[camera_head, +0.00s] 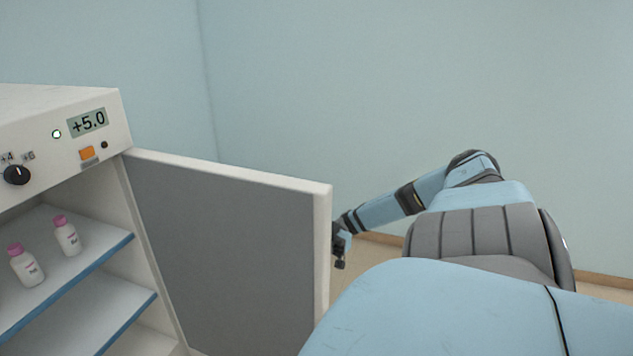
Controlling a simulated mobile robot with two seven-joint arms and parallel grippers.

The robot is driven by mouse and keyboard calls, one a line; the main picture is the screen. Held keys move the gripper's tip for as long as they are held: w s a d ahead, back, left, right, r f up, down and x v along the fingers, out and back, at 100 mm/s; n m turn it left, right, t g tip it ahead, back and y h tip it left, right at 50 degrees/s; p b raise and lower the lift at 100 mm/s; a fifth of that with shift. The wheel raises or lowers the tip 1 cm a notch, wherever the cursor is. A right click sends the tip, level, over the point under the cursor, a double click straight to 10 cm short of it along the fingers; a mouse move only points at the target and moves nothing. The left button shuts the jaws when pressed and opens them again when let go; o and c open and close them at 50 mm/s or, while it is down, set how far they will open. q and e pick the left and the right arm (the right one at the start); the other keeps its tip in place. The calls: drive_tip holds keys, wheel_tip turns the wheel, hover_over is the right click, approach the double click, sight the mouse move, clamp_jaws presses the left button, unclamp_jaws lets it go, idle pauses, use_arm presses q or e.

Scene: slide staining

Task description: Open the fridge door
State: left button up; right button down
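The fridge (60,105) stands at the left, a white cabinet with a control panel on its upper front. Its door (225,250) stands wide open, swung out to the right with its grey inner face showing. My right gripper (340,263) is just beyond the door's free edge, pointing down. It is small and partly hidden by the door edge, so I cannot tell whether it touches the door or whether its fingers are open. No handle shows. My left gripper is out of view.
Inside the fridge, two white bottles with pink caps, one at the front (27,266) and one behind (66,236), stand on the upper blue-edged shelf (95,262). The lower shelf (120,315) looks bare. A plain pale blue wall (420,90) is behind.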

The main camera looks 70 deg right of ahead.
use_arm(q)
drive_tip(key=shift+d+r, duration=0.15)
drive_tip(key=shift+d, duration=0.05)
use_arm(e)
drive_tip(key=shift+w+d, duration=0.1)
drive_tip(key=shift+d, duration=0.25)
drive_tip(key=c, duration=1.1)
unclamp_jaws()
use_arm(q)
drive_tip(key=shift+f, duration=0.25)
use_arm(e)
drive_tip(key=shift+d, duration=0.1)
use_arm(q)
drive_tip(key=b, duration=0.3)
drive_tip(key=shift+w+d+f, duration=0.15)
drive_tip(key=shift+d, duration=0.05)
use_arm(e)
drive_tip(key=v, duration=1.3)
drive_tip(key=shift+d, duration=0.3)
